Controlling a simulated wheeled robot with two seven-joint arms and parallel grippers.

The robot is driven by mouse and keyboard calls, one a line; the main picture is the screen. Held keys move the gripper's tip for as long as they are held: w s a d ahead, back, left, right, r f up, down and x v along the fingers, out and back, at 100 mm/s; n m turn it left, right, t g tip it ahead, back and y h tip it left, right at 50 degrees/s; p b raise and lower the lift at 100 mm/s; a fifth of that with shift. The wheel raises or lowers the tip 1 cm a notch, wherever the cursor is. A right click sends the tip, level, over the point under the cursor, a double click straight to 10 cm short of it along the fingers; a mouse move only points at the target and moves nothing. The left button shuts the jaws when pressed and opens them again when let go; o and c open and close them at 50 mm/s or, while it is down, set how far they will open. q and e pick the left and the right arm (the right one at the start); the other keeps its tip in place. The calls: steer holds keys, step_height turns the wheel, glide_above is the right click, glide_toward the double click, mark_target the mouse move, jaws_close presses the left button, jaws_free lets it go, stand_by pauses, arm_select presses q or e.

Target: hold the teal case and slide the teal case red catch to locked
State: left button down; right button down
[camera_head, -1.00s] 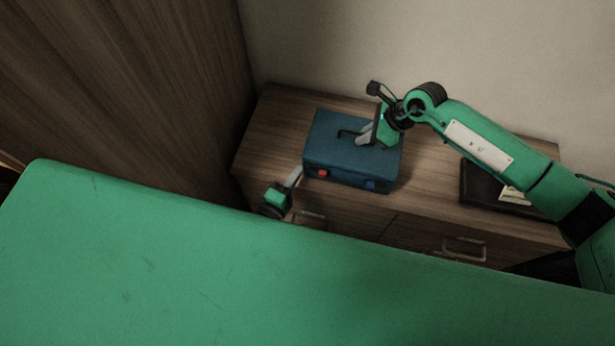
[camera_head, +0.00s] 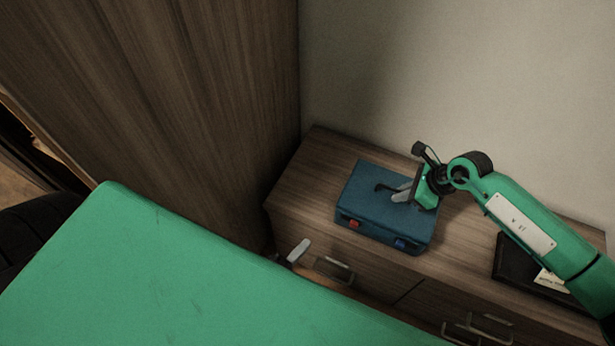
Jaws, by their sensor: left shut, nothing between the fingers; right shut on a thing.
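The teal case (camera_head: 375,212) looks dark blue-teal and lies on the wooden cabinet top. Its front face carries a red catch (camera_head: 353,224) towards the left and a blue catch (camera_head: 402,244) towards the right. A dark handle (camera_head: 383,187) shows on its top. My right gripper (camera_head: 402,193) is over the top of the case, shut on the handle, and hides part of it. My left gripper (camera_head: 299,251) is shut and empty, left of and below the red catch, apart from the case. Its body is mostly hidden behind my green body in the foreground.
The wooden cabinet (camera_head: 312,170) has drawers with handles at its front. A dark tray (camera_head: 515,262) with a paper on it lies right of the case. A tall wooden panel stands to the left, a wall behind.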

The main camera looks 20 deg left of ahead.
steer(key=c, duration=1.5)
jaws_free()
steer(key=shift+o, duration=0.2)
